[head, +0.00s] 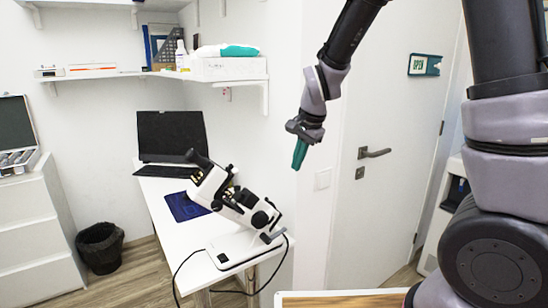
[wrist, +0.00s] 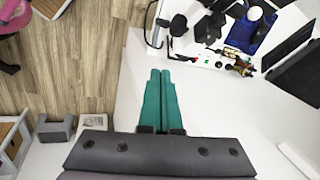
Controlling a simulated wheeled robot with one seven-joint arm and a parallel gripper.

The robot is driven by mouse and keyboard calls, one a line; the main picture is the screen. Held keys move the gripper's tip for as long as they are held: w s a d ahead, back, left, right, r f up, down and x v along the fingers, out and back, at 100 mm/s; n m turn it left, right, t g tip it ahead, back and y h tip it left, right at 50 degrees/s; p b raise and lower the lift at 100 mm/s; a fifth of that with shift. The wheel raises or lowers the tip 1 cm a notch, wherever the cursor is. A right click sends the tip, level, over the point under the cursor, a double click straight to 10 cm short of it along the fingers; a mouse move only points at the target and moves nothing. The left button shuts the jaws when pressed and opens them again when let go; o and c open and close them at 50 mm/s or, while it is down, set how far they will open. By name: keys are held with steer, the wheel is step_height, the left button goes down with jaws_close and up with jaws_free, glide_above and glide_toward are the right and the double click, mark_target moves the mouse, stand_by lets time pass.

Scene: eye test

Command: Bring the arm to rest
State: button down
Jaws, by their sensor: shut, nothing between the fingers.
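My gripper (head: 299,154) hangs at the end of my arm in the head view, pointing down in front of the white wall beside the door. It is in mid-air and touches nothing that I can see. Its green fingers also show in the wrist view (wrist: 160,76), lying side by side and closed, with nothing between them. My arm comes in from the upper right of the head view and bends down to the wrist.
A white microscope (head: 236,204) stands on a narrow white desk (head: 160,212) left of my gripper. A laptop (head: 172,136) is behind it. A shelf (head: 215,77) holds boxes above. A door (head: 395,120) is right. A black bin (head: 100,248) stands on the floor.

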steer(key=s+d+r+n+t+y, duration=0.1)
steer(key=s+d+r, duration=0.2)
steer(key=d+r, duration=0.35)
steer(key=s+d+r+n+t, duration=0.1)
steer(key=s+d+r, duration=0.3)
steer(key=d+r, duration=0.3)
steer(key=s+d+r+n+t, duration=0.1)
steer(key=s+d+r, duration=0.1)
steer(key=s, duration=0.3)
steer(key=s+d+r+n+t+h, duration=0.1)
steer(key=s+d+r, duration=0.2)
steer(key=s, duration=0.1)
steer(key=shift+s+r+n, duration=0.25)
steer(key=shift+s+n, duration=0.15)
steer(key=shift+a, duration=0.15)
